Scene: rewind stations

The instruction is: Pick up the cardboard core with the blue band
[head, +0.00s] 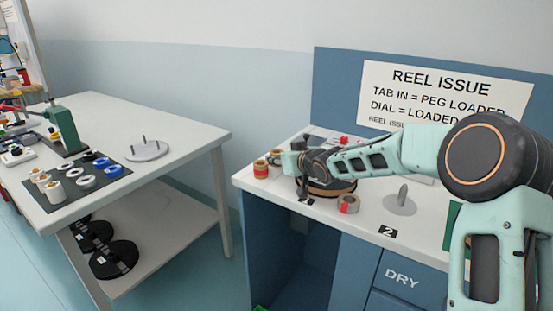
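I cannot make out a cardboard core with a blue band. A cardboard core with a red band (261,169) stands at the left end of the blue cabinet's white top. A similar tan core (274,157) stands behind it, its band too small to tell. Another core with red on it (348,204) lies near the front edge. My gripper (284,163) is over the cabinet top, pointing left, close to the tan core. Its fingers are too small and foreshortened to show whether they are open or touching it.
A brown and black reel (325,189) sits beneath my wrist. A grey disc with a spindle (401,203) stands to its right. The white table (179,128) at left holds a black mat (62,201) with pale cores and blue rings, and a grey peg plate (146,152). A floor gap separates table and cabinet.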

